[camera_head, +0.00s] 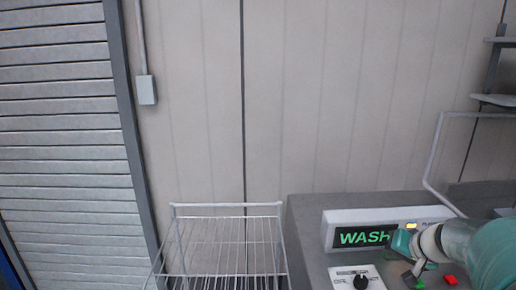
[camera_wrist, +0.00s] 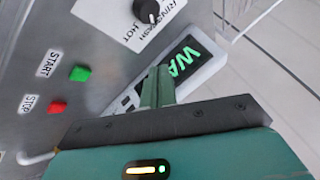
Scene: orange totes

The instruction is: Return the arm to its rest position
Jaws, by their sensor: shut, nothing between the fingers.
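My gripper (camera_head: 402,242) is at the lower right of the head view, in front of a machine panel. In the wrist view its two teal fingers (camera_wrist: 158,85) are together with nothing between them. A display (camera_head: 360,237) with green letters reading "WASH" is partly hidden behind my gripper. In the wrist view the fingertips overlap the display (camera_wrist: 185,68). I cannot tell whether they touch it. My teal arm comes in from the right edge of the head view.
The grey machine (camera_head: 305,222) carries a black knob (camera_head: 361,281), a red stop button (camera_head: 450,280) and a green start button (camera_wrist: 79,73). A wire rack (camera_head: 225,245) stands left of it. A bent metal pipe (camera_head: 432,160) rises behind my arm. Wall and shutter (camera_head: 65,130) lie beyond.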

